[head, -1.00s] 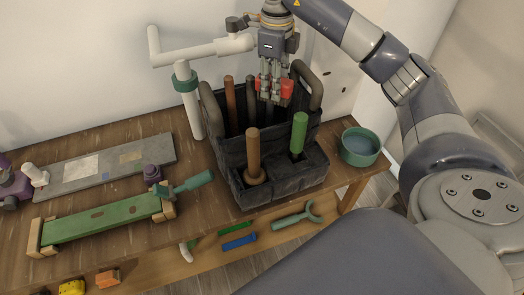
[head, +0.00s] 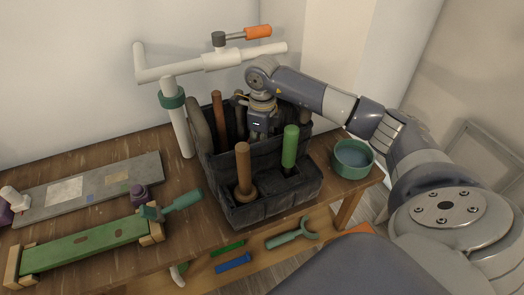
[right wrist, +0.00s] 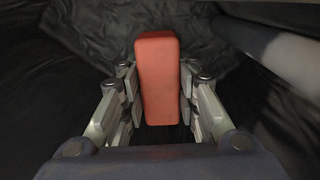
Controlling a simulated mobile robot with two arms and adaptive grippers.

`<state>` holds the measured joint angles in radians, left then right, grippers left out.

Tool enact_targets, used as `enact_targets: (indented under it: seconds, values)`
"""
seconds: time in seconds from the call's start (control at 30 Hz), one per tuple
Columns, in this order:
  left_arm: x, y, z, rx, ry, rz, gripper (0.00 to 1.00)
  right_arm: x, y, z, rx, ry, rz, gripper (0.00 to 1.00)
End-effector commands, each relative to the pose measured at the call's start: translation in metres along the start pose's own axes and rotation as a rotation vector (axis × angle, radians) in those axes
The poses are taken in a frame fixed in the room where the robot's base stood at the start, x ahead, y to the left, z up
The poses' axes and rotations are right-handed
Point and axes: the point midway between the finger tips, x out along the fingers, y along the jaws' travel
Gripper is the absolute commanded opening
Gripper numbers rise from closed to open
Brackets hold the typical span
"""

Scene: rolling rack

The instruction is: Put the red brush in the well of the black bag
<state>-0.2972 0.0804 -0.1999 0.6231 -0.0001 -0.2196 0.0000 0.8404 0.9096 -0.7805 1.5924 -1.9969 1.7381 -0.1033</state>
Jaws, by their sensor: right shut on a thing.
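The black bag (head: 262,212) stands on the wooden bench, with tool handles upright in its pockets. My right gripper (right wrist: 160,95) is down inside the bag's well, its fingers hidden by the bag in the head view. In the right wrist view it is shut on the red brush (right wrist: 158,75), whose red block shows between the two fingers. Dark bag fabric (right wrist: 60,70) surrounds the brush and gripper. Whether the brush touches the bottom of the well I cannot tell. My left gripper is not in view.
A teal bowl (head: 352,160) stands right of the bag. White pipe (head: 180,125) stands behind left. A green-topped block (head: 85,245) lies on the bench at left.

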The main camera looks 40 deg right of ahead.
Motion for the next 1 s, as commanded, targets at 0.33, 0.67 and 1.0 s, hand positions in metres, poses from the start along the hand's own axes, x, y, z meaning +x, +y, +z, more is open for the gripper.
enact_targets:
  seconds: [0.33, 0.67, 1.0]
  values:
    - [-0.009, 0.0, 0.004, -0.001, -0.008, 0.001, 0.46, 0.028, 0.0, 0.0, 0.0, 0.0, 0.0, 0.0]
    - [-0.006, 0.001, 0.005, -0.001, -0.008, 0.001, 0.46, 0.031, 0.0, 0.0, 0.0, 0.001, 0.0, 0.49]
    - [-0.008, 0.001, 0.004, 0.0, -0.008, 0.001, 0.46, 0.029, 0.0, 0.0, 0.0, 0.001, 0.001, 0.49]
